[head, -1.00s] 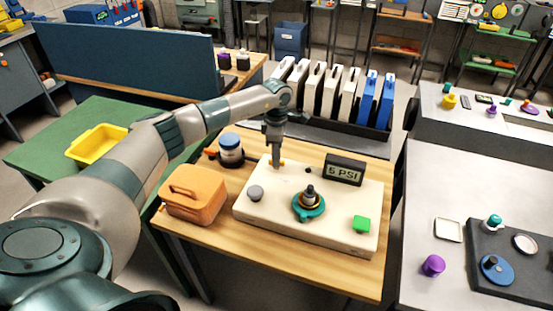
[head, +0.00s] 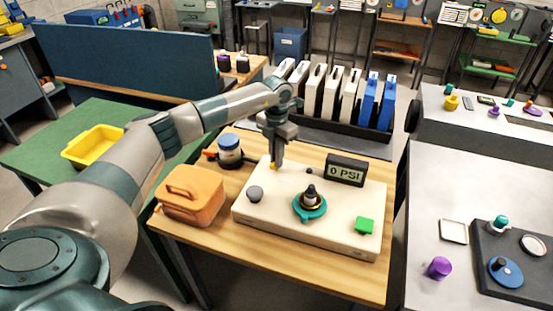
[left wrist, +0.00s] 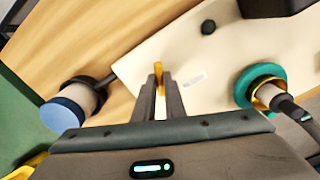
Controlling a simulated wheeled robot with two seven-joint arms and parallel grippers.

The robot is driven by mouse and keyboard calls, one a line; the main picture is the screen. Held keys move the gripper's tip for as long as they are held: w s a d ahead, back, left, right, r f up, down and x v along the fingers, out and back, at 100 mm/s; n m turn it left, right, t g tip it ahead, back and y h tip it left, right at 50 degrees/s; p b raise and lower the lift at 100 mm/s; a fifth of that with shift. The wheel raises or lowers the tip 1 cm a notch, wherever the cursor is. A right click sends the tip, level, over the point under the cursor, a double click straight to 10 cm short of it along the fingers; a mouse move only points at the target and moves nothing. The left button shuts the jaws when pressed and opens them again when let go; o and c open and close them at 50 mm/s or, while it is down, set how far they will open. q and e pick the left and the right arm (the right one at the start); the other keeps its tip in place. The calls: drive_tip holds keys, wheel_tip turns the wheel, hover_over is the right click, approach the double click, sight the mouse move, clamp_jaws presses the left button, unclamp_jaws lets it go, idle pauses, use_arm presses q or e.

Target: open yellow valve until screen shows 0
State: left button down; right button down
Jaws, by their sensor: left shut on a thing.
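The yellow valve (left wrist: 158,78) stands on the cream panel box (head: 270,207), near its back left edge. My left gripper (head: 275,163) points down at the valve and is shut on it; it also shows in the left wrist view (left wrist: 162,85), with the yellow handle between the fingertips. The gripper hides most of the valve in the head view. The black screen (head: 345,170) at the back right of the box reads "0 PSI". My right gripper is in neither view.
A rack of white and blue panels (head: 340,95) stands behind.

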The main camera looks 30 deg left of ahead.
use_arm(q)
drive_tip(key=shift+n, duration=2)
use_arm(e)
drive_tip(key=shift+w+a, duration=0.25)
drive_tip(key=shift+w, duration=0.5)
use_arm(q)
drive_tip(key=c, duration=1.8)
unclamp_jaws()
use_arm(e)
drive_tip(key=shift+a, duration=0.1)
use_arm(q)
drive_tip(key=shift+r, duration=0.1)
